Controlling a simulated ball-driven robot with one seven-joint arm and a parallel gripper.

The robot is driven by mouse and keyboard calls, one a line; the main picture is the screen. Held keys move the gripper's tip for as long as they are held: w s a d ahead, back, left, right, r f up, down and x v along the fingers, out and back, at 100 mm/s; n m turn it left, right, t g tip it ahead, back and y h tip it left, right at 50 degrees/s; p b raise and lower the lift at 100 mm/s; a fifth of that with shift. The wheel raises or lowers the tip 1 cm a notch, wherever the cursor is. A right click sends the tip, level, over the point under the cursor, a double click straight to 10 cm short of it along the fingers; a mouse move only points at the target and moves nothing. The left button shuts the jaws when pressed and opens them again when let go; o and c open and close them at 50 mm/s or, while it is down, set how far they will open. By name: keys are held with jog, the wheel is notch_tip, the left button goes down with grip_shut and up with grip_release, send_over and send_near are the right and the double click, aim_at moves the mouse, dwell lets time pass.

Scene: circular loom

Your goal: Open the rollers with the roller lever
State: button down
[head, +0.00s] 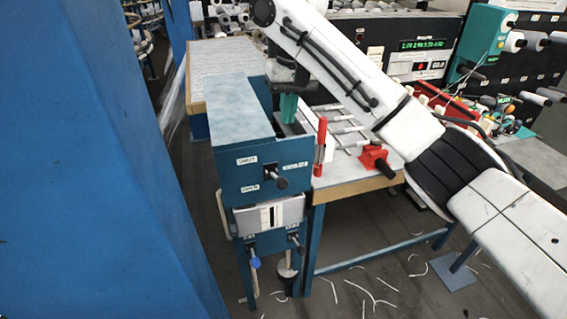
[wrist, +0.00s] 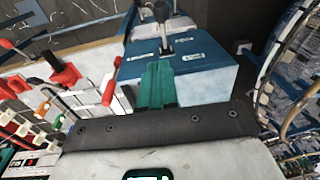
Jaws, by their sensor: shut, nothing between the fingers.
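A lever with a black knob (head: 281,183) sticks out from the front of the blue-teal cabinet (head: 237,110), among small white labels too small to read surely. In the wrist view a lever with a black ball knob (wrist: 162,11) stands beyond my fingertips on the blue face. I cannot tell for sure which lever is the roller lever. My gripper (head: 288,115), with green fingers, points down at the right side of the cabinet top, behind the front face. In the wrist view my gripper (wrist: 157,66) is shut and empty, apart from the knob.
Lower on the cabinet are a pale panel (head: 270,215), a blue knob (head: 255,263) and a black knob (head: 298,247). A red upright handle (head: 320,140) and a red clamp (head: 375,160) stand on the table to the right. A large blue column (head: 90,160) fills the left.

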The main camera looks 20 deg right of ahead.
jog(key=shift+f, duration=0.1)
dwell(0.3)
jog(key=f, duration=0.8)
jog(key=s+a+f, duration=0.1)
jog(key=f, duration=0.3)
jog(key=shift+b, duration=0.3)
jog(key=shift+s+a+f, duration=0.15)
jog(key=shift+f, duration=0.4)
